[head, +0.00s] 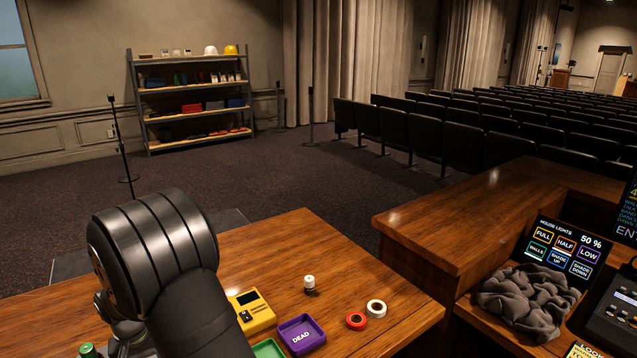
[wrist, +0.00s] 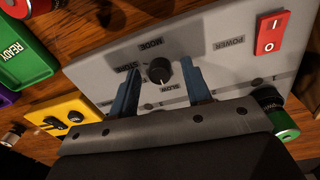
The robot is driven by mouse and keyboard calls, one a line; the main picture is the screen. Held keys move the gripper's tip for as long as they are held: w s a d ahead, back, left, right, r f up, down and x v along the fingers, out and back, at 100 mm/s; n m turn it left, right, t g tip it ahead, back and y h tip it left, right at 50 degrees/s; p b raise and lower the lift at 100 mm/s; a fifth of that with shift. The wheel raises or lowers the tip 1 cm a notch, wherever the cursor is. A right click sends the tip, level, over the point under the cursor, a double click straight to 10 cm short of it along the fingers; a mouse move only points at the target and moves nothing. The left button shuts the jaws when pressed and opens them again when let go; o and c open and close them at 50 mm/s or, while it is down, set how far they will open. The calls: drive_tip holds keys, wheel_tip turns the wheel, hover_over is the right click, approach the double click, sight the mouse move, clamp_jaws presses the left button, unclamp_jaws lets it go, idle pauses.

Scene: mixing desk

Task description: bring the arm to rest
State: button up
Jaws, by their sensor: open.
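Beyond the fingers is a grey panel (wrist: 120,62) with a black mode knob (wrist: 160,71) and a red power switch (wrist: 271,33). The knob shows in the gap between the fingers; I cannot tell whether a finger touches it. In the head view my dark arm (head: 165,260) fills the lower left over the desk, and my gripper is out of sight there.
A grey cloth (head: 525,300) lies at right. The wrist view shows batteries (wrist: 281,118) beside the panel.

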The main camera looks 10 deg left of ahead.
drive_tip(key=m, duration=0.4)
drive_tip(key=shift+m, duration=2.6)
drive_tip(key=o, duration=1.2)
drive_tip(key=s+a+r+n+t+y, duration=0.1)
drive_tip(key=s+a+r+n, duration=0.1)
drive_tip(key=s+r+n, duration=0.5)
drive_tip(key=s+a+r+n+t+y, duration=0.1)
drive_tip(key=s+a+r+n+y, duration=0.15)
drive_tip(key=s+r, duration=0.45)
drive_tip(key=w+a+f, duration=0.2)
drive_tip(key=w+f, duration=0.1)
drive_tip(key=f, duration=0.4)
drive_tip(key=shift+w+n+h, duration=0.4)
drive_tip(key=shift+n+h, duration=0.05)
